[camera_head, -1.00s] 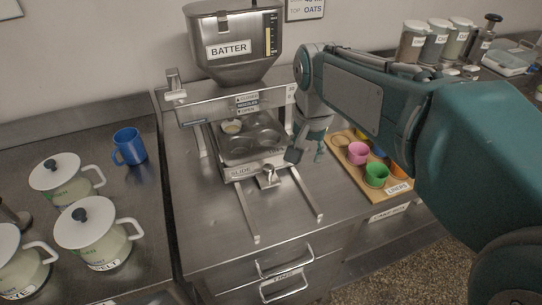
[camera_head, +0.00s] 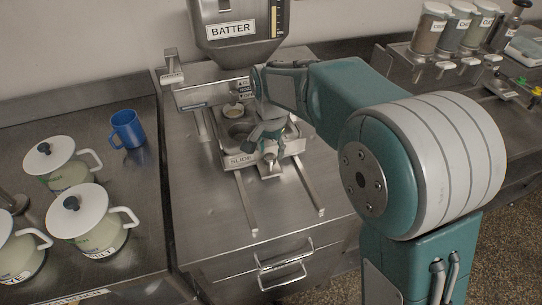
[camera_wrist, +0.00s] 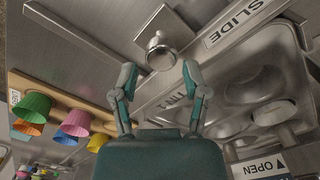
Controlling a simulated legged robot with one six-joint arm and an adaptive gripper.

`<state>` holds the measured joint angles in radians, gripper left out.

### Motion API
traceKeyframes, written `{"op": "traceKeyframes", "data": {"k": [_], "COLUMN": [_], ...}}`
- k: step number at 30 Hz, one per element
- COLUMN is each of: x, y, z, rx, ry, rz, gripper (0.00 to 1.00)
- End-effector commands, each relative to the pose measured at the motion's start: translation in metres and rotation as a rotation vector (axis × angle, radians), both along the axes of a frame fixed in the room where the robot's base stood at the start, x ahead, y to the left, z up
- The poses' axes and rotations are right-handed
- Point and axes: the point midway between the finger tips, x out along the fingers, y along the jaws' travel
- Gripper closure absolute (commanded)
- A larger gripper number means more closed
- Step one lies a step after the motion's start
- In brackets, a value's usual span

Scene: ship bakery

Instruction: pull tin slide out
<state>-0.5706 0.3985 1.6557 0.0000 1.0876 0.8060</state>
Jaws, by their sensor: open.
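The tin slide (camera_head: 239,161) is a metal muffin tin with a front plate lettered SLIDE, under the batter hopper, between two rails. My gripper (camera_wrist: 158,76) is open, one finger to each side of the knob, with the knob near the fingertips. I cannot tell whether either finger touches it. In the head view my gripper (camera_head: 266,138) hides part of the tin.
The batter hopper (camera_head: 238,48) hangs above the tin. Two rails (camera_head: 247,203) run forward over clear worktop. A blue mug (camera_head: 127,129) and lidded white pots stand on the left. Coloured liners (camera_wrist: 76,122) show in the wrist view. Ingredient jars (camera_head: 430,28) stand back right.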

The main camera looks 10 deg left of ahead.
Motion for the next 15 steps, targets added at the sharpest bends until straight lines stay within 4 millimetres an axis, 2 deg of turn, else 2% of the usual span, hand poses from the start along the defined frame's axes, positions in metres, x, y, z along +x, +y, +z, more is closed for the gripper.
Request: {"op": "traceKeyframes", "data": {"k": [3, 6, 15], "x": [0.000, 0.000, 0.000], "y": [0.000, 0.000, -0.002], "z": [-0.018, -0.026, -0.030], "rx": [-0.001, -0.001, 0.002], "ry": [0.002, 0.001, 0.000], "rz": [0.000, 0.000, 0.000], "gripper": [0.41, 0.41, 0.41]}}
